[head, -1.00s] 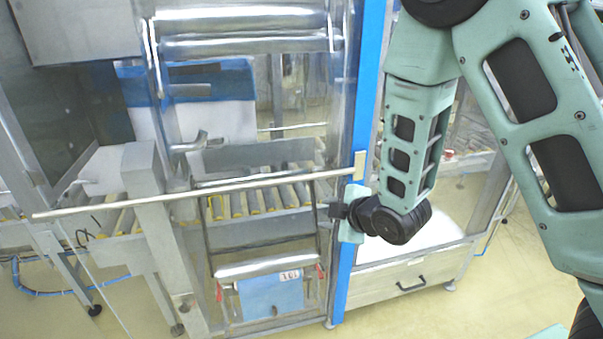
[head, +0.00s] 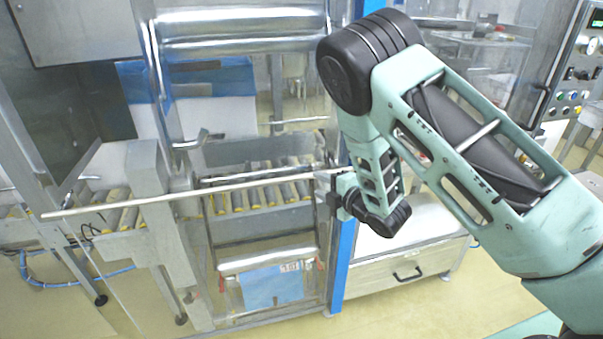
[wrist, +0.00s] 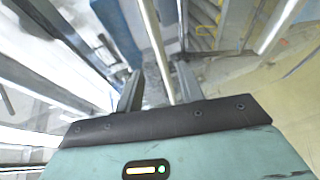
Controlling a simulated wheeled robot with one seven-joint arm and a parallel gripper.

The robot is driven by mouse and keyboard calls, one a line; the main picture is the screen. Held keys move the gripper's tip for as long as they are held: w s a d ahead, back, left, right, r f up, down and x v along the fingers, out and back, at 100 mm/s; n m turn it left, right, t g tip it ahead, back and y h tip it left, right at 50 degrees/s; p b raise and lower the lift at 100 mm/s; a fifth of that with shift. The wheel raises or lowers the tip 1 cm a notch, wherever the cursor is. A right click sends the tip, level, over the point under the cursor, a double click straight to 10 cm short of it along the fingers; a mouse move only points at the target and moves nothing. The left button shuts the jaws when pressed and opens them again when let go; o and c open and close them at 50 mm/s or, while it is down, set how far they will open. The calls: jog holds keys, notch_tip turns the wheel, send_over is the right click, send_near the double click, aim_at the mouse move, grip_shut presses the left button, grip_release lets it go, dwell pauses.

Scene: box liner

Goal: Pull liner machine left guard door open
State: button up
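The liner machine's left guard door (head: 240,130) is a clear panel in the left half of the head view, beside a blue upright post (head: 342,262). It looks shut, though its edges are hard to make out. A long pale bar (head: 150,203) runs across its front, with its right end near the post. My gripper (head: 335,197) is at that right end, in front of the post; my forearm partly hides this spot. In the wrist view, my gripper's two fingers (wrist: 158,88) are apart, with a rod (wrist: 156,45) running between them. I cannot tell whether they touch it.
A roller conveyor (head: 255,194) lies behind the clear panel. A cabinet with a drawer (head: 400,272) stands right of the post, close to my gripper. A control panel (head: 575,85) is at the far right. Open floor (head: 400,320) shows in front.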

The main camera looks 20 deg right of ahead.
aim_at(303, 178)
jog(key=p+x, duration=0.2)
jog(key=x, duration=0.7)
grip_shut()
